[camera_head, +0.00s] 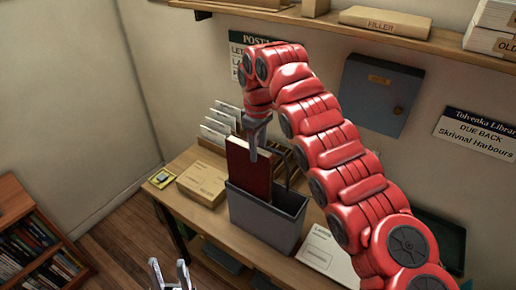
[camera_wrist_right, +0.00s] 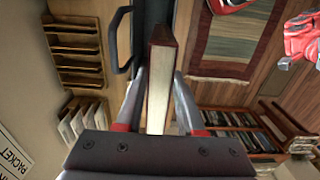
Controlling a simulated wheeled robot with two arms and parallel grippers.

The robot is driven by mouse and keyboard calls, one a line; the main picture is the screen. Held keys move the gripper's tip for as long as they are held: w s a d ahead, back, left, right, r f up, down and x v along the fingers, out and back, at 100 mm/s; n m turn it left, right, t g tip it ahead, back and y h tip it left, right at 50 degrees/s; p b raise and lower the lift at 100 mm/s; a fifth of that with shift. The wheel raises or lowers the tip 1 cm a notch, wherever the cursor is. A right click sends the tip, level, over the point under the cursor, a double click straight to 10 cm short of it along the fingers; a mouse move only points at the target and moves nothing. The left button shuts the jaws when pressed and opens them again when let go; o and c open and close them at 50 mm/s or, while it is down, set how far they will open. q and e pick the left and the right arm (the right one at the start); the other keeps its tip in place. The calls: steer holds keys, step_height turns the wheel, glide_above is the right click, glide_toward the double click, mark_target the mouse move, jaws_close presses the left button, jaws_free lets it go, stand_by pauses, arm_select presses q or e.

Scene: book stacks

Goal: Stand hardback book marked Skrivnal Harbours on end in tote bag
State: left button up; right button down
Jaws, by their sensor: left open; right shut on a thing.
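The dark red hardback book (camera_head: 248,172) is upright at the mouth of the grey tote bag (camera_head: 268,222) on the desk. Its lower end meets the bag's opening; I cannot tell how deep it reaches. No title is readable on it. My right gripper (camera_head: 252,148) is shut on the book's upper part. In the right wrist view the book (camera_wrist_right: 160,75) shows its pale page edges between the fingers (camera_wrist_right: 158,100), with the bag's dark handle (camera_wrist_right: 122,40) beside it. My left gripper (camera_head: 171,275) is open and empty at the bottom of the head view, away from the bag.
A cardboard box (camera_head: 203,184) stands left of the bag, and a white package (camera_head: 325,250) lies to its right. A letter rack (camera_head: 219,125) is behind. A wall shelf (camera_head: 340,28) and blue cabinet (camera_head: 380,95) are above. A low bookcase (camera_head: 35,245) stands at left.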

mark_target(258, 178)
steer(key=shift+f+b, duration=1.1)
steer(key=shift+f, duration=0.3)
steer(key=shift+f+b, duration=1.2)
steer(key=shift+f, duration=0.2)
steer(key=shift+f+b, duration=1.1)
steer(key=shift+f, duration=0.35)
steer(key=shift+f+b, duration=1.15)
steer(key=shift+f, duration=0.5)
